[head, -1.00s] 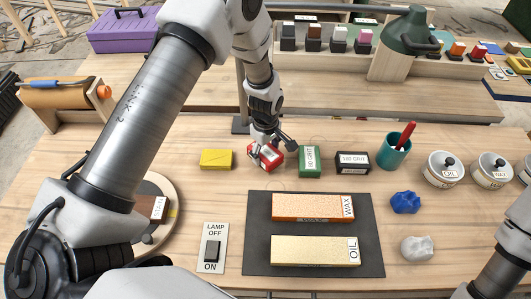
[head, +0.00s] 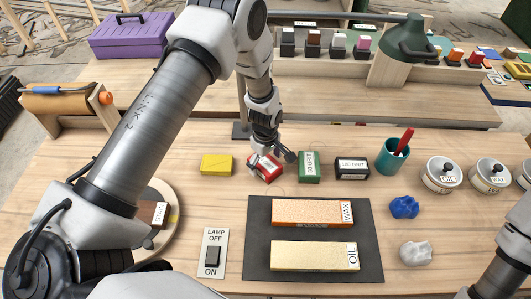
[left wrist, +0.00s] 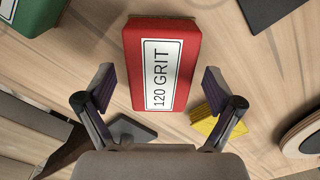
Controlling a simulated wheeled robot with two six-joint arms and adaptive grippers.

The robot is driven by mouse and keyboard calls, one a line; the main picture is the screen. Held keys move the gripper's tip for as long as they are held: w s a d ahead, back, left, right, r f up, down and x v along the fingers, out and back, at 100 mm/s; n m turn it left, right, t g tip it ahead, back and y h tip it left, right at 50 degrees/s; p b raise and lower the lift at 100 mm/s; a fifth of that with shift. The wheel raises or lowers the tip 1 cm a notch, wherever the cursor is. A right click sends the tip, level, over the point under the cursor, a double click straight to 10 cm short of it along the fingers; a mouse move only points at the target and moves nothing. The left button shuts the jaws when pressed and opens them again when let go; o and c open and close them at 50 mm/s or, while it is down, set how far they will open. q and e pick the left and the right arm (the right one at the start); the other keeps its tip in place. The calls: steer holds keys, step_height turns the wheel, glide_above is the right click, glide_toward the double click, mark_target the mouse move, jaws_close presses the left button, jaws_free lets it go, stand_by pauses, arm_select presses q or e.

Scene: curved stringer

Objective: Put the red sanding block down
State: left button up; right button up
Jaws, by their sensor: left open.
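The red sanding block (head: 266,168), labelled 120 GRIT in the left wrist view (left wrist: 163,65), rests on the wooden table between a yellow block (head: 216,165) and a green block (head: 309,167). My left gripper (head: 269,156) is above and behind it in the head view and covers part of its top. In the left wrist view my left gripper (left wrist: 162,100) is open. Its two fingers stand apart on either side of the block's near end, with gaps visible on both sides. My right gripper is not in view.
A black block (head: 352,168) and a teal cup (head: 395,156) stand to the right. In front are a dark mat (head: 258,235) with orange and cream boards, and a lamp switch (head: 213,252). A lamp (head: 411,42) hangs at the back.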

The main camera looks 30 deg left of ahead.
mark_target(265, 162)
arm_select(q)
step_height(265, 162, up, 12)
steer(key=b, duration=0.2)
steer(key=shift+f+b, duration=0.2)
steer(key=shift+b, duration=0.1)
